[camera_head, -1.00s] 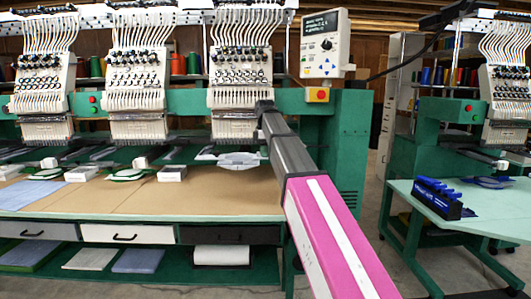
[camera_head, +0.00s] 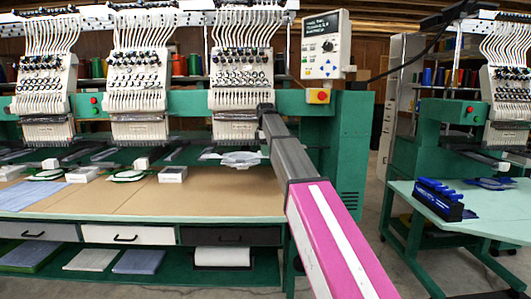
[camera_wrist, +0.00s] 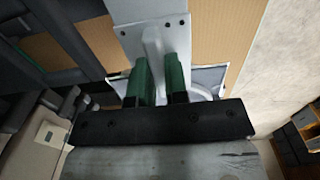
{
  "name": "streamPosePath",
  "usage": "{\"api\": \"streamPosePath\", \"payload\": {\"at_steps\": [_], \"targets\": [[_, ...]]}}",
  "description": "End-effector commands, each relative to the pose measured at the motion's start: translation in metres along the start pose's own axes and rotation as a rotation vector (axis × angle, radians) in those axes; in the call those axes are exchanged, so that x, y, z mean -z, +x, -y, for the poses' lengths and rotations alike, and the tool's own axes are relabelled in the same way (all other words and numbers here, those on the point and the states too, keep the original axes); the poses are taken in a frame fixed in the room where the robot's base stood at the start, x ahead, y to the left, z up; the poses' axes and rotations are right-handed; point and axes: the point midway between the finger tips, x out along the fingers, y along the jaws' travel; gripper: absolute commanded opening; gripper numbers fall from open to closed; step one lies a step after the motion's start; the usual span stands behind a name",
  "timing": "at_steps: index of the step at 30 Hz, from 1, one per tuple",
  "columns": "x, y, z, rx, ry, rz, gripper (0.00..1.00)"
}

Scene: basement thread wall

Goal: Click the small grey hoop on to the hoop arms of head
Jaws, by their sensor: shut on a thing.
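The small grey hoop (camera_head: 241,159) shows under the third embroidery head (camera_head: 240,75) in the head view, just left of my arm. Its hoop arms are hard to separate from it here, and I cannot tell whether they touch it. In the wrist view my gripper (camera_wrist: 158,78) has its two green fingers close together, shut on the hoop. A pale metal part with screws (camera_wrist: 152,28) lies just beyond the fingertips. The gripped spot is mostly hidden by the fingers.
A tan table top (camera_head: 150,200) runs below the heads. White boxes (camera_head: 172,174) and green-backed hoops (camera_head: 130,176) stand left of the grey hoop. A control panel (camera_head: 325,45) hangs at upper right. A second table (camera_head: 490,205) holds a blue rack (camera_head: 438,198).

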Motion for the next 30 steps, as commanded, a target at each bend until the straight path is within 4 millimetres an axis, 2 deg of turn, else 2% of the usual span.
{"api": "streamPosePath", "payload": {"at_steps": [23,24,26,30], "targets": [[-0.0001,0.0055,-0.0019,0.000,0.000,0.000,0.00],[-0.0001,0.0055,-0.0019,0.000,0.000,0.000,0.27],[-0.0001,0.0055,-0.0019,0.000,0.000,0.000,0.44],[-0.0001,0.0055,-0.0018,0.000,0.000,0.000,0.44]]}}
